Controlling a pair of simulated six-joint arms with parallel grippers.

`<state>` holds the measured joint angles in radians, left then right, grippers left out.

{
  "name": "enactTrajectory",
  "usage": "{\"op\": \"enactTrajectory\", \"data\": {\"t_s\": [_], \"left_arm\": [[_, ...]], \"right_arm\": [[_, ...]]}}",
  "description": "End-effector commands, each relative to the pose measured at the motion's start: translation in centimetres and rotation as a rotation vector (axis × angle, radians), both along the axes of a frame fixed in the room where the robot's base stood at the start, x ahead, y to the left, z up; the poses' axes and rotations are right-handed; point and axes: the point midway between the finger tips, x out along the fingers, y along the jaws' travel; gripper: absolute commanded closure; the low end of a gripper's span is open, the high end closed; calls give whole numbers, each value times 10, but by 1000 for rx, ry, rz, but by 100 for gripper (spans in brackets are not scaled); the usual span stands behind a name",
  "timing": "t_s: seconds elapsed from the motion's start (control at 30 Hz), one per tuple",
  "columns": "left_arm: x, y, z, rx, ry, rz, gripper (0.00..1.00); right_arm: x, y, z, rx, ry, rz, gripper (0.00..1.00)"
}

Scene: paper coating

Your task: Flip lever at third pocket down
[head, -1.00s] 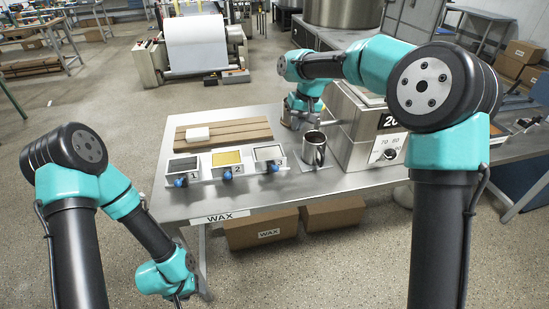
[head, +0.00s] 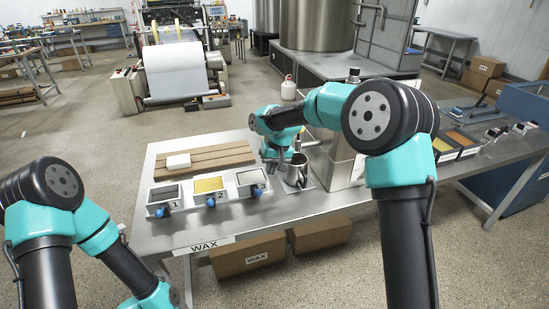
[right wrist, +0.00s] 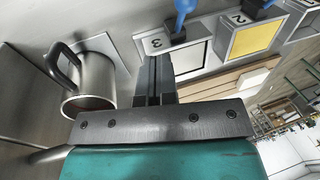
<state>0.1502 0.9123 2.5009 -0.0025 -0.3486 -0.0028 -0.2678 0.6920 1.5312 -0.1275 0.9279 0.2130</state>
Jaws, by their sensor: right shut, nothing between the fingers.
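The third pocket is a white tray (head: 250,177) marked 3, at the right end of a row of three. Its blue lever (head: 256,190) sticks out at the front. In the right wrist view the third pocket (right wrist: 192,56) lies just beyond my fingertips, and its blue lever (right wrist: 181,22) stands at the far edge of it. My right gripper (head: 273,166) is shut and empty, close to the third pocket's right side; its closed fingers (right wrist: 153,66) point toward the pocket in the right wrist view. I cannot tell whether they touch it. My left gripper is out of view.
A steel mug (head: 295,172) stands close beside my right gripper; its handle shows in the right wrist view (right wrist: 62,66). The second pocket (head: 209,185) has a yellow filling. A white block (head: 178,161) lies on brown slats behind. A steel box (head: 335,160) stands right.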

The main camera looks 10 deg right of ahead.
Motion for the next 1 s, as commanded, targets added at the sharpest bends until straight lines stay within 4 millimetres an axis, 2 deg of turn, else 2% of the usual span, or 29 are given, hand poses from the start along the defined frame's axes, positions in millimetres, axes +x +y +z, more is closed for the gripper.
{"op": "enactTrajectory", "data": {"t_s": [0.1,0.33,0.87,1.0], "left_arm": [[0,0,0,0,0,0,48],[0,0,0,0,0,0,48],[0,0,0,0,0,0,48],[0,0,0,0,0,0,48]], "right_arm": [[-2,7,-18,0,2,1,100],[-18,25,-33,0,2,0,100],[-22,30,-36,0,-2,1,100],[-22,38,-37,2,-17,14,100]]}}
